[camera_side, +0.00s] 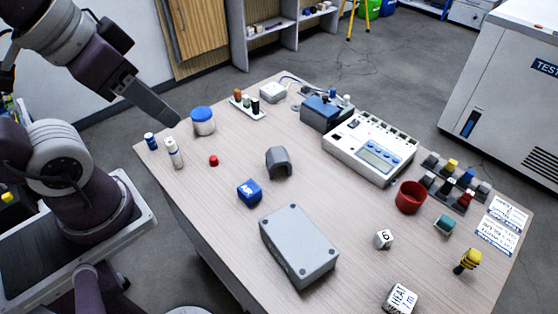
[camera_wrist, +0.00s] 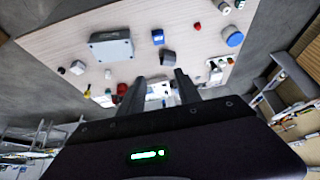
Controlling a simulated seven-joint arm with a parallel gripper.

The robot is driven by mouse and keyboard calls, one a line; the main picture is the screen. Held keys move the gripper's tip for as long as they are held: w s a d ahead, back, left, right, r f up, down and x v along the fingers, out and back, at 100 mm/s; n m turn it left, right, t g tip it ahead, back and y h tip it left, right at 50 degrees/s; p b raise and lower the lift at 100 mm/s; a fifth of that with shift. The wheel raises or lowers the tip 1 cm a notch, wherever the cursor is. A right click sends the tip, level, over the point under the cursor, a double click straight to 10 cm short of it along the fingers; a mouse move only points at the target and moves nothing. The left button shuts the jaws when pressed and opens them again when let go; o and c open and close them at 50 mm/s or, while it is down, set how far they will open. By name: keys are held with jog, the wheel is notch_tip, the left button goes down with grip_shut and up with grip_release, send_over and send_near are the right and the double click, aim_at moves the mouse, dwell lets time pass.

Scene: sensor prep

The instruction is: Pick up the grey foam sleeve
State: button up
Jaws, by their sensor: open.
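The grey foam sleeve (camera_side: 279,162) is a dark grey, arch-shaped piece lying on the wooden table, near its middle. It also shows in the wrist view (camera_wrist: 168,57), just beyond my fingertips in the picture. My gripper (camera_side: 174,119) is above the table's far left corner in the side view, well apart from the sleeve. In the wrist view its two dark fingers (camera_wrist: 161,78) stand apart with nothing held between them.
A blue block (camera_side: 249,192) and a grey box (camera_side: 299,246) lie in front of the sleeve. A red cap (camera_side: 213,160), a blue-lidded jar (camera_side: 203,121) and small bottles (camera_side: 174,153) stand to its left. A white instrument (camera_side: 369,147) and red cup (camera_side: 410,197) are to the right.

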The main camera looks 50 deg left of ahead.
jog(key=o, duration=0.7)
jog(key=shift+o, duration=0.2)
jog(key=w+a+f+m+y, duration=0.1)
jog(key=w+a+f+m, duration=0.1)
jog(key=w+a+f, duration=0.35)
jog(key=w+a+f+m+t, duration=0.1)
jog(key=w+a+f, duration=0.2)
jog(key=w, duration=0.5)
jog(key=w+a+f+m+y, duration=0.1)
jog(key=w+a+f+m, duration=0.1)
jog(key=w+a+f, duration=0.4)
jog(key=m+t+h, duration=0.2)
jog(key=h, duration=0.3)
send_near(273, 154)
jog(key=w+a+f, duration=0.3)
jog(key=a, duration=0.1)
jog(key=shift+w+f, duration=0.3)
jog(key=shift+w, duration=0.1)
jog(key=s+d+f+t+h, duration=0.2)
jog(key=h, duration=0.1)
jog(key=shift+d+f, duration=0.1)
jog(key=shift+d, duration=0.3)
jog(key=shift+s+d+n+t+h, duration=0.3)
jog(key=shift+d+n+t, duration=0.15)
jog(key=shift+n+t, duration=0.05)
jog(key=x, duration=0.4)
jog(key=r+x, duration=0.1)
jog(key=x, duration=0.1)
jog(key=shift+w+d, duration=0.2)
jog(key=shift+w, duration=0.4)
